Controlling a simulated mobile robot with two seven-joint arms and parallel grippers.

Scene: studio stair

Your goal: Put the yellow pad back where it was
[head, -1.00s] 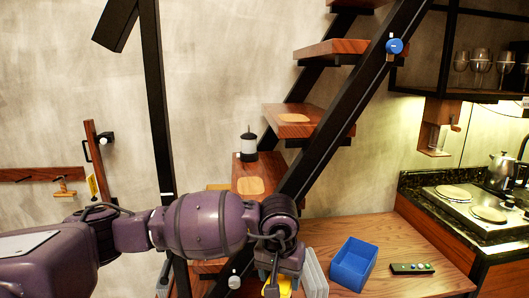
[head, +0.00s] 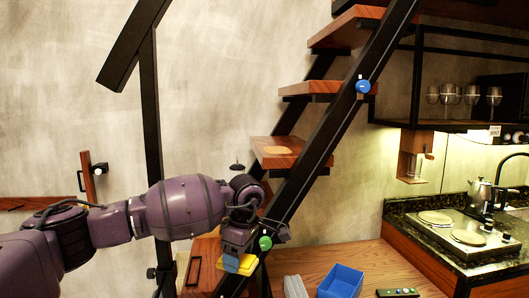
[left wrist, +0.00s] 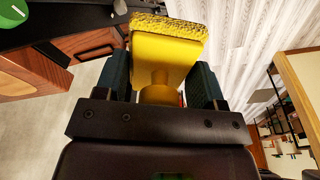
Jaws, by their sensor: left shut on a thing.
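My left gripper (head: 238,256) is shut on the yellow pad (head: 243,266) and holds it beside the lower part of the black stair beam (head: 304,190). In the left wrist view the pad (left wrist: 168,50) sits between the two fingers, with a rough, speckled yellow layer at its outer end. A green knob (head: 265,243) on the beam is close to the right of the gripper; it also shows at the top left of the left wrist view (left wrist: 14,14). My right gripper is not in view.
A blue knob (head: 362,87) sits higher on the beam. A wooden step with a tan pad (head: 278,150) is above the gripper. A blue bin (head: 341,283) and a remote (head: 398,292) are on the wooden counter (head: 315,259), whose middle is clear.

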